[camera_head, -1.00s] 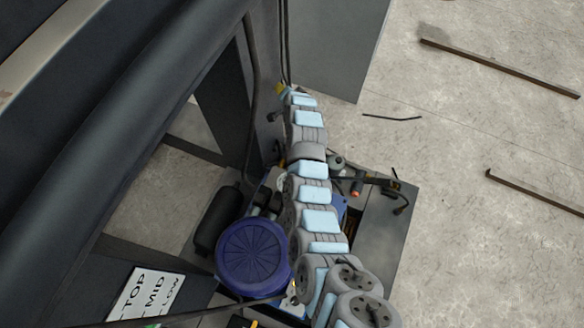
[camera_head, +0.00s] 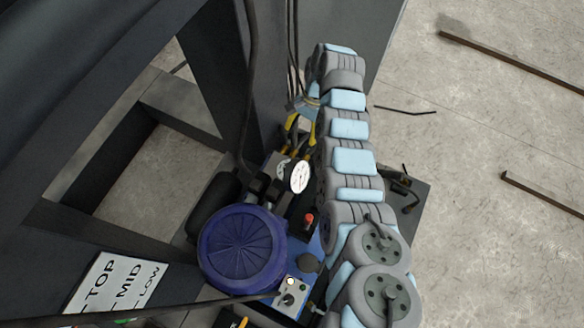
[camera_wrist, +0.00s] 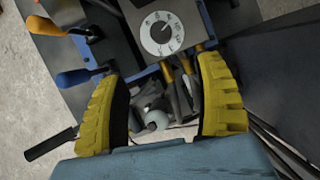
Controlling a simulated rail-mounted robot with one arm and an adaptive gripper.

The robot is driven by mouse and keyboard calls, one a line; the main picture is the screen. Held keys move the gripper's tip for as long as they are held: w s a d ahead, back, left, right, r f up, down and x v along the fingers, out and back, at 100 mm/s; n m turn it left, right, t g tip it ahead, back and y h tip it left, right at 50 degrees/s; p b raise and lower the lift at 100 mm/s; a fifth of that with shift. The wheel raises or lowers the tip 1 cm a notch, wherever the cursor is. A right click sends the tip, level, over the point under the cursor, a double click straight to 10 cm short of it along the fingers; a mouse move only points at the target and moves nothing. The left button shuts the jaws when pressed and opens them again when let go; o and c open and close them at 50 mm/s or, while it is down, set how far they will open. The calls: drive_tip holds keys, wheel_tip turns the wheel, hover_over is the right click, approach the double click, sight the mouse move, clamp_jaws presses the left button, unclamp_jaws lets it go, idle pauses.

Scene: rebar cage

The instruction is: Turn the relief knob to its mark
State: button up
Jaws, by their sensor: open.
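My gripper (camera_wrist: 160,100) is open in the wrist view, its two yellow ribbed fingers wide apart. A small grey rounded part (camera_wrist: 157,119) with metal fittings shows between and below them. It may be the relief knob, but I cannot tell; no mark on it is readable. Beyond the fingertips a white round dial (camera_wrist: 161,33) with a dark pointer and scale sits on a grey block. Nothing is visibly held. In the head view yellow finger parts of my gripper (camera_head: 301,128) show beside my arm, above a white dial (camera_head: 300,177).
Orange-handled (camera_wrist: 43,26) and blue-handled (camera_wrist: 73,78) levers stand left of the fingers; a black handle (camera_wrist: 50,144) is lower left. Hoses run at lower right. A blue round cover (camera_head: 242,248) and a TOP/MID/LOW sign (camera_head: 117,286) are near the frame. Open floor lies right.

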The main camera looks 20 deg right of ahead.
drive_tip(key=b+x, duration=0.3)
drive_tip(key=x, duration=1.4)
drive_tip(key=shift+w, duration=0.1)
drive_tip(key=shift+c, duration=0.2)
drive_tip(key=c, duration=1.1)
drive_tip(key=shift+c, duration=0.2)
